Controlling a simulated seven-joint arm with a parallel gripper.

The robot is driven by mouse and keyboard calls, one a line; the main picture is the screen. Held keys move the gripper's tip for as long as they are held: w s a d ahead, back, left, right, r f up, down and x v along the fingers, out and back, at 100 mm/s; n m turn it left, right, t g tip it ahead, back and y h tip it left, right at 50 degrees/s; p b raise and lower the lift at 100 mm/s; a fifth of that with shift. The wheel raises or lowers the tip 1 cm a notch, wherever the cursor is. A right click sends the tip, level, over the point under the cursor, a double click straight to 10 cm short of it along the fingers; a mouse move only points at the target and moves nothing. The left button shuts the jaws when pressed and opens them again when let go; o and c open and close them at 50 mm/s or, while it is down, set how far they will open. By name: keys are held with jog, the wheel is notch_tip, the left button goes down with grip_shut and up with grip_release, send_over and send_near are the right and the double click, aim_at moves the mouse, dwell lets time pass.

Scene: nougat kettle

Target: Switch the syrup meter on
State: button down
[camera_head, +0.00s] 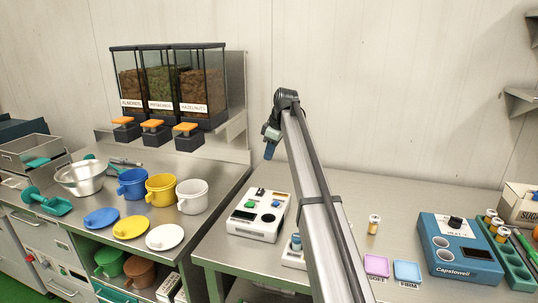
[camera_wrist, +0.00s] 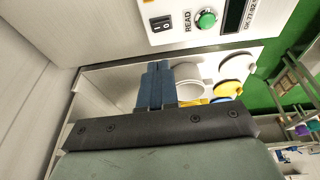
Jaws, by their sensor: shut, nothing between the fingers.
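A white meter box (camera_head: 258,214) with a green button (camera_head: 249,204) stands on the steel table, left of my arm. It fills the top of the wrist view (camera_wrist: 185,38). There it shows a black rocker switch (camera_wrist: 161,23) marked I and O, a green button (camera_wrist: 206,19) labelled READ, and a dark display (camera_wrist: 235,14). I cannot tell which way the rocker is pressed. My gripper (camera_head: 269,152) is raised above and behind the box, pointing down. Its blue fingers (camera_wrist: 157,66) are shut and empty, apart from the switch in the wrist view.
Another white device (camera_head: 292,252) is partly hidden by my arm. A blue device (camera_head: 460,250), purple and blue tiles and a small jar (camera_head: 374,224) stand to the right. Cups and lids (camera_head: 130,228) fill the left counter, below nut dispensers (camera_head: 170,85).

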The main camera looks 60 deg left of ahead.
jog(key=shift+a+r, duration=0.15)
jog(key=shift+r, duration=0.2)
jog(key=shift+s+f, duration=0.1)
jog(key=shift+f, duration=0.05)
send_over(263, 189)
notch_tip(263, 189, down, 12)
jog(key=shift+s+r, duration=0.1)
jog(key=shift+s, duration=0.05)
jog(key=shift+f, duration=0.75)
